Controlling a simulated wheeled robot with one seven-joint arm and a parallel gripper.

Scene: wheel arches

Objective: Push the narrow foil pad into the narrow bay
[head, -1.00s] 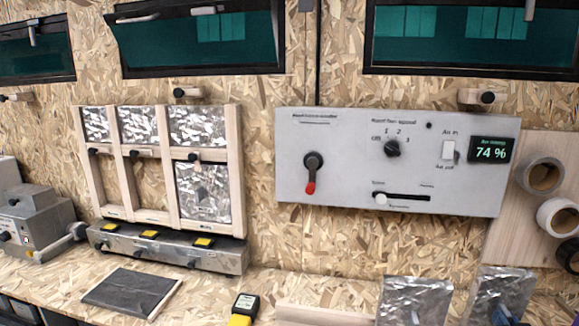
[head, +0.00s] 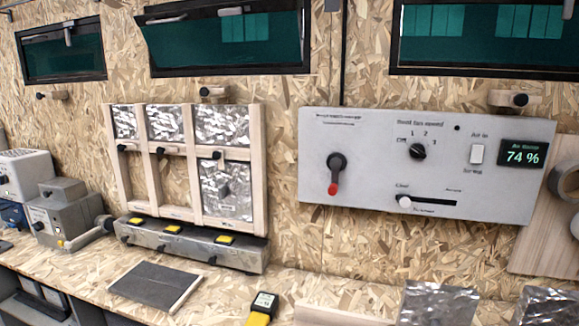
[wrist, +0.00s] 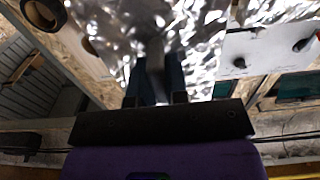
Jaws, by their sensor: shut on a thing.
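My gripper (wrist: 157,85) is shut on the grip of a crinkled silver foil pad (wrist: 195,35), which fills the upper part of the wrist view. In the head view, foil pads show at the bottom edge, one left (head: 437,305) and one right (head: 548,307); I cannot tell which is held or which is narrow. The wooden frame (head: 259,170) leans against the wall at left. Its top row and lower right bay hold foil. The lower left bay (head: 135,183) and lower middle bay (head: 176,185) are open, the left one looking narrower.
A metal box with yellow switches (head: 190,248) stands under the frame. A dark flat pad (head: 155,286) and a yellow-black device (head: 262,308) lie on the bench. A grey control panel (head: 425,165) is on the wall. Wooden turn-buttons (head: 214,93) stick out above.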

